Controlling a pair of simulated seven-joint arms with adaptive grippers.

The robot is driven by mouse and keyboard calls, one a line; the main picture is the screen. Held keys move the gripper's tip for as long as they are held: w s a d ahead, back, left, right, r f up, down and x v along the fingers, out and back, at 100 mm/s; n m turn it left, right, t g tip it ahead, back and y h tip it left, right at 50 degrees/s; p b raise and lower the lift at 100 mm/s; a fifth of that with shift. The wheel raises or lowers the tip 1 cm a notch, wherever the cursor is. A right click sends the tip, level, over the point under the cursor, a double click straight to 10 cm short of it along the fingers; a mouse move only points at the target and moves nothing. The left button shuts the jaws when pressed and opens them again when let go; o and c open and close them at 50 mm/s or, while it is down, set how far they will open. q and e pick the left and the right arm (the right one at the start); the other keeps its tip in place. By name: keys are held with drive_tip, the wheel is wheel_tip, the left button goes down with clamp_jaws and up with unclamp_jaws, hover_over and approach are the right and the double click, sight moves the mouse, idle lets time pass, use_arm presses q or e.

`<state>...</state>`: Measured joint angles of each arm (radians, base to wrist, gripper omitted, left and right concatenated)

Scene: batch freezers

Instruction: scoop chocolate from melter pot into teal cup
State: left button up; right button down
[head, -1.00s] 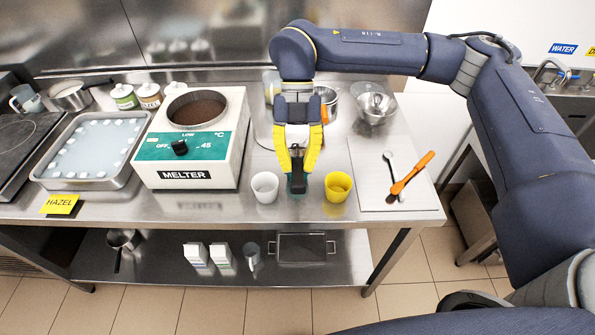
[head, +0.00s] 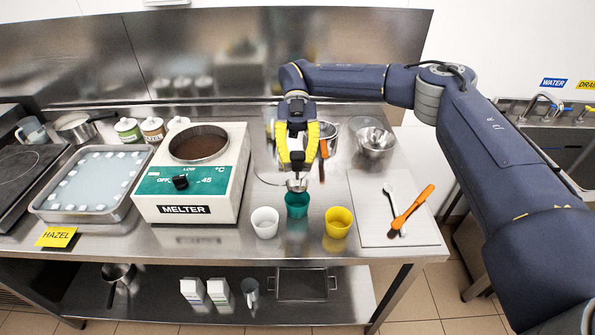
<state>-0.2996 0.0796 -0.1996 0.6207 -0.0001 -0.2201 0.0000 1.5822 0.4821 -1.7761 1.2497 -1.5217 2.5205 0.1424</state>
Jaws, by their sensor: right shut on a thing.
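The melter (head: 236,185) stands left of centre, with brown chocolate (head: 200,146) in its round pot. The teal cup (head: 297,206) stands upright between a white cup (head: 265,222) and a yellow cup (head: 338,221). My right gripper (head: 297,165), with yellow fingers, is above and slightly behind the teal cup. It is shut on a small metal scoop (head: 296,185), whose handle is mostly hidden by the fingers. The scoop's bowl is at the teal cup's mouth; I cannot tell whether they touch or what is in either one. My left gripper is out of view.
A tray with white pieces (head: 131,208) is left of the melter.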

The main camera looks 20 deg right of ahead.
drive_tip(key=shift+w+d+r+g+y, duration=0.15)
drive_tip(key=shift+w+g, duration=0.2)
drive_tip(key=shift+w, duration=0.05)
drive_tip(key=shift+w+d+r+g+y, duration=0.1)
drive_tip(key=shift+w+r+g+y, duration=0.05)
drive_tip(key=shift+w+g, duration=0.25)
drive_tip(key=shift+w, duration=0.2)
idle(0.9)
